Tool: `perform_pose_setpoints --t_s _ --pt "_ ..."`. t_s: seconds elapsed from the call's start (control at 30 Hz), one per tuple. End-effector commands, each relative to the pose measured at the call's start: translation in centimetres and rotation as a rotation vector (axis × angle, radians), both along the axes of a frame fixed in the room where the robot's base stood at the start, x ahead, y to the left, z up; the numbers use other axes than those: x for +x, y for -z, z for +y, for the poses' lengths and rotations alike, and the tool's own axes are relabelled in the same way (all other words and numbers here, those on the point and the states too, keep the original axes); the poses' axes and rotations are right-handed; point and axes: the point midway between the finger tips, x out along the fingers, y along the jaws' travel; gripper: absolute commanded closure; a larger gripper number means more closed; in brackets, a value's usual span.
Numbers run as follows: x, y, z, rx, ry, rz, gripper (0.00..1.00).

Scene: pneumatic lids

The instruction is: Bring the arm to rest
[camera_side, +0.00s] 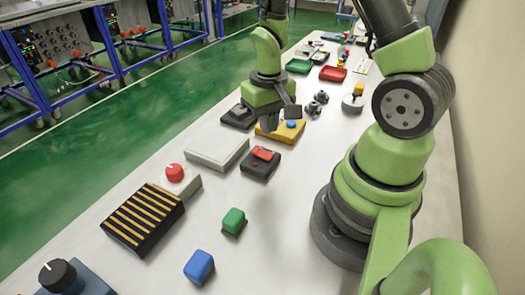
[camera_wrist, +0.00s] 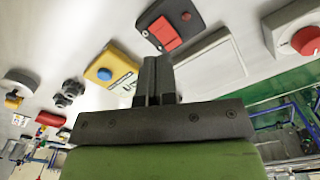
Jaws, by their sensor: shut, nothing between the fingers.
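My gripper (camera_side: 290,113) hangs over the white table, just above the yellow box with a blue button (camera_side: 272,132). Its fingers are shut together with nothing between them. In the wrist view the shut fingers (camera_wrist: 152,62) point up the picture, between the yellow box (camera_wrist: 100,74) and the black box with a red rocker switch (camera_wrist: 150,22). I cannot tell whether the fingertips touch the yellow box. They look apart from the black box.
In the side view, a pale flat panel (camera_side: 213,153), red knob (camera_side: 175,171), striped block (camera_side: 143,217), green cube (camera_side: 234,220) and blue cube (camera_side: 199,266) lie nearer the camera. Grey knobbed parts (camera_side: 314,105) and a red tray (camera_side: 333,73) are farther back. Clear table lies right of the cubes.

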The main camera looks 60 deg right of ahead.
Motion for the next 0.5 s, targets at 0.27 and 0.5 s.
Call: perform_pose_setpoints --t_s 0.27,0.5 --pt "0.0 -0.4 0.0 0.000 -0.001 0.000 1.00" --pt "0.4 -1.9 0.4 -0.008 -0.007 -0.035 1.00"
